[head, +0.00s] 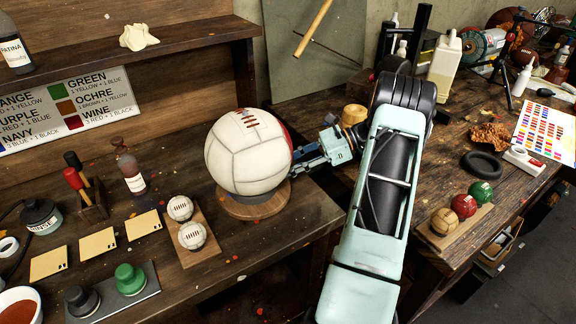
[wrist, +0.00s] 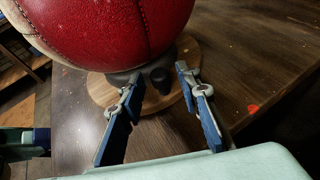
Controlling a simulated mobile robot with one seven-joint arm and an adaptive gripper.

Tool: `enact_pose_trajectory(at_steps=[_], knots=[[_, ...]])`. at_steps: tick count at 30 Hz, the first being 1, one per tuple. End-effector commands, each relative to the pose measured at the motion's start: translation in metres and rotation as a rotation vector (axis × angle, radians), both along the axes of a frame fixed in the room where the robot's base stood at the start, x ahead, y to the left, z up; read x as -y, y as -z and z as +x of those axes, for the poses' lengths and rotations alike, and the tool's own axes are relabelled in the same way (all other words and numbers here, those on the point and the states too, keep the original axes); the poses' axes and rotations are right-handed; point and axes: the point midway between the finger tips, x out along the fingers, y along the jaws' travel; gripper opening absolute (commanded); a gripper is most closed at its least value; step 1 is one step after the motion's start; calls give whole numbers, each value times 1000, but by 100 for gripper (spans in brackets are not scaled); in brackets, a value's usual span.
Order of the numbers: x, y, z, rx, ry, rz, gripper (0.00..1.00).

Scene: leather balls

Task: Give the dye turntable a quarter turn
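The dye turntable is a round wooden disc (head: 254,208) on the workbench, with a dark ring on it. A large ball (head: 250,150) sits on the ring, its panels white towards the head camera and red at the right edge. The wrist view shows the ball's red side (wrist: 110,30), the disc (wrist: 100,92) and a dark peg (wrist: 162,80) standing up near the rim. My gripper (head: 297,162) reaches in from the right at the disc's edge. In the wrist view, its blue-grey fingers (wrist: 158,76) are apart, one on each side of the peg; contact cannot be told.
Left of the turntable, a wooden holder (head: 205,250) carries two small white balls, and a brown bottle (head: 130,170) stands behind. A yellow-brown round object (head: 354,114) is by my wrist. Another stand (head: 462,233) with three small balls is at the right. The bench in front of the disc is clear.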

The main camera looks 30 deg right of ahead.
Motion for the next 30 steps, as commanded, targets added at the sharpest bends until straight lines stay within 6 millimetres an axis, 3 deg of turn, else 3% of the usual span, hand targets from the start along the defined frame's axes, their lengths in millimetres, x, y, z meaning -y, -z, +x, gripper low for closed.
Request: enact_pose_trajectory(at_steps=[11, 24, 30], knots=[[5, -1, -2, -1, 1, -2, 34], [77, -33, -32, 0, 2, -1, 34], [96, -42, -40, 0, 0, -1, 34]])
